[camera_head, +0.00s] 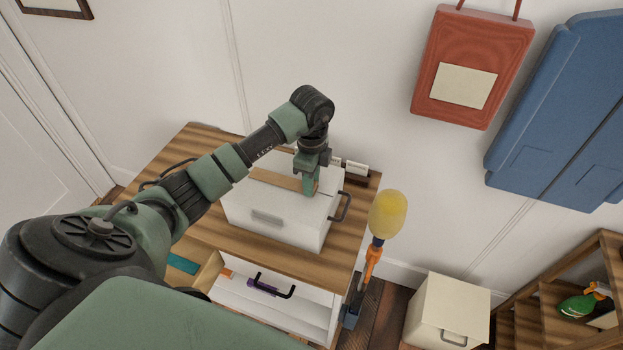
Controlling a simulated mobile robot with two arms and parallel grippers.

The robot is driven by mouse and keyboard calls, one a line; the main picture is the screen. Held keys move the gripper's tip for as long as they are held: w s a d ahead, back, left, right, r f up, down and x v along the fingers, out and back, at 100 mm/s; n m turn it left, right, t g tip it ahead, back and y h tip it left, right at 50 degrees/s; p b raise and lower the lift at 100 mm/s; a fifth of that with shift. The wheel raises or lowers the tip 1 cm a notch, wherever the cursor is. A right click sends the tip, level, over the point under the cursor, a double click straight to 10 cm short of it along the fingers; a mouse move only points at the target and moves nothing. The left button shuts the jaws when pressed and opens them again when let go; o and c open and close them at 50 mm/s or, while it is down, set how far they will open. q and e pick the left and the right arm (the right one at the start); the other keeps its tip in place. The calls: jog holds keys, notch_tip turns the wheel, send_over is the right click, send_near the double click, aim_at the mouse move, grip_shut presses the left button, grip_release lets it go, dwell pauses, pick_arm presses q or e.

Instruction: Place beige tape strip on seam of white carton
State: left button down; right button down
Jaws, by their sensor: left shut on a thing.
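The white carton (262,228) stands on a striped wooden cabinet top, with a dark handle on its right side. A beige tape strip (272,179) lies along the top of the carton, running towards my left gripper. My left gripper (309,190) points down at the right part of the carton's top and is shut on the strip's right end. The arm hides part of the carton's left side and back. The seam under the strip is hidden, so I cannot tell how exactly the strip lines up with it. My right gripper is not in view.
The wooden cabinet top (200,237) has bare room left of the carton. An open drawer (305,318) juts out below. A yellow-headed tool (388,214) stands right of the cabinet. A cream box (449,308) sits on the floor; a wooden shelf (535,310) stands far right.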

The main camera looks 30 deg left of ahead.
pick_arm(q)
jog(key=shift+f, duration=0.15)
jog(key=c, duration=1.1)
grip_release()
